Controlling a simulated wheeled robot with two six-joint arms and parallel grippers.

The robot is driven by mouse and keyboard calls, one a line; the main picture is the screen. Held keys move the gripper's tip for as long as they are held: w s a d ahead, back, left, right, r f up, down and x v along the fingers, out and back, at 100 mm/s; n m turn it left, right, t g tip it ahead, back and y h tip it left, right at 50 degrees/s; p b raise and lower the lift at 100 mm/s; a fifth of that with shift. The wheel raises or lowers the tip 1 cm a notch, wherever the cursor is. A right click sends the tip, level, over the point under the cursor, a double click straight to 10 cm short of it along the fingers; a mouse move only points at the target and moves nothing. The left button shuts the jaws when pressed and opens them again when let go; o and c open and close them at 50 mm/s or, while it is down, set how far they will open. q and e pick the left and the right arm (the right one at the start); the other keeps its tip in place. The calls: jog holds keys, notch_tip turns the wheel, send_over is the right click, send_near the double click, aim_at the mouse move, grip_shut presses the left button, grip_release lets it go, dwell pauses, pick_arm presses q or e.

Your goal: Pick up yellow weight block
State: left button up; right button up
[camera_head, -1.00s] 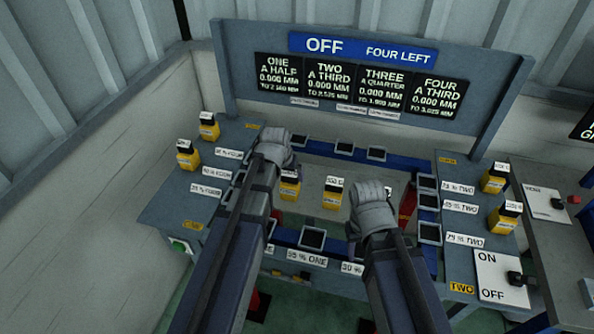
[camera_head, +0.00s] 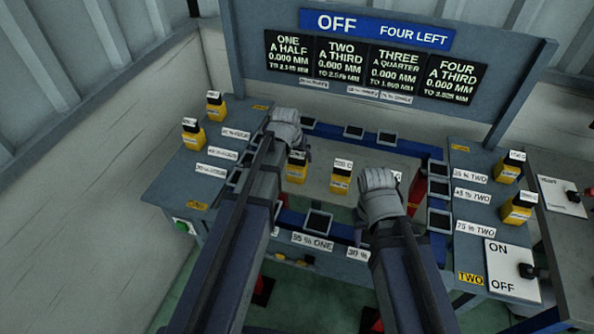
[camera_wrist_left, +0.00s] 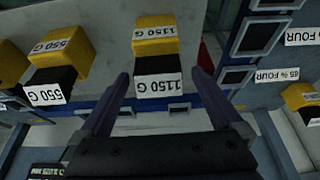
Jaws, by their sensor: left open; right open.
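Several yellow weight blocks with black tops and white labels are in view. One centre block (camera_head: 297,170) stands just below my left gripper (camera_head: 290,148), and another (camera_head: 341,180) stands between my two grippers. In the left wrist view, a block labelled 1150 G (camera_wrist_left: 154,45) lies ahead between the open fingers of my left gripper (camera_wrist_left: 160,82); I cannot tell its exact gap from them. A block labelled 550 G (camera_wrist_left: 68,58) is to its left. My right gripper (camera_head: 380,190) is open, right of the centre blocks; its fingers are mostly hidden by its housing.
Two yellow blocks stand on the left table (camera_head: 175,182), and two on the right (camera_head: 517,208). Blue rails with dark square pads (camera_head: 318,221) frame the centre. A display panel (camera_head: 375,62) rises behind. An ON/OFF switch plate (camera_head: 511,268) is at right.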

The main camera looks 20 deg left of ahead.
aim_at(297, 165)
pick_arm(q)
jog(key=b+x, duration=0.3)
jog(key=x, duration=0.1)
jog(key=shift+w+d+f, duration=0.1)
jog(key=shift+f, duration=0.1)
pick_arm(e)
notch_tip(297, 165, down, 4)
pick_arm(q)
jog(key=shift+r, duration=0.1)
pick_arm(e)
jog(key=shift+r, duration=0.1)
pick_arm(q)
grip_shut()
dwell(0.3)
